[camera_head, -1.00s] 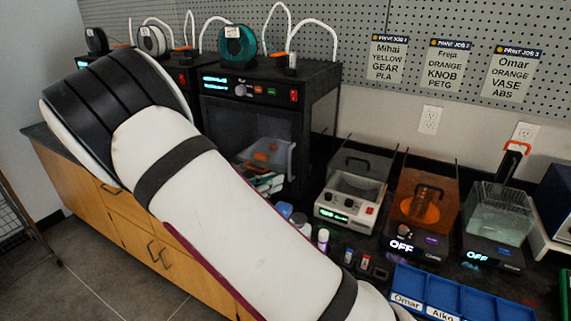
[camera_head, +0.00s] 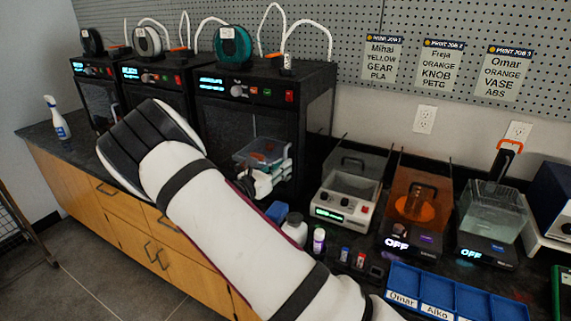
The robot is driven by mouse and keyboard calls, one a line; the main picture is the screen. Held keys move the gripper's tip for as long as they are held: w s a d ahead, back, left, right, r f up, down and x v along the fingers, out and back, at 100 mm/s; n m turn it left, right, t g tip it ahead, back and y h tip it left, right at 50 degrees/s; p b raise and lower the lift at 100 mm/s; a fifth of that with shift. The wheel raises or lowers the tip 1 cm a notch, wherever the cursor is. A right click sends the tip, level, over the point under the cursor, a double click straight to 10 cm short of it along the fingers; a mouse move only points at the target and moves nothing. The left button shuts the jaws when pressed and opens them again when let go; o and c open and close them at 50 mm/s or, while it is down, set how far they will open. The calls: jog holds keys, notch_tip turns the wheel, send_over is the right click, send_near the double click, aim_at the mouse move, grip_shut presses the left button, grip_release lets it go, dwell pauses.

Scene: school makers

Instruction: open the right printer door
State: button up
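The right printer (camera_head: 316,108) is the black box with the teal spool on top, at the back centre of the counter. Its front shows a dark door area (camera_head: 225,125), with a build plate (camera_head: 258,152) and an orange part visible there. My white arm reaches across the front of the printers. My gripper (camera_head: 270,180), small and partly hidden by the arm, is at the lower right of this printer's front. I cannot tell whether it touches the door or handle, nor whether its fingers are open or shut. The door's exact angle is unclear.
Two more black printers (camera_head: 158,73) stand to the left. A spray bottle (camera_head: 58,120) is at the counter's left end. Right of the printer are a white bottle (camera_head: 295,229), a grey machine (camera_head: 345,192), an orange-lidded machine (camera_head: 415,205) and a blue tray (camera_head: 455,294).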

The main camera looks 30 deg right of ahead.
jog(key=shift+x, duration=1.2)
grip_shut()
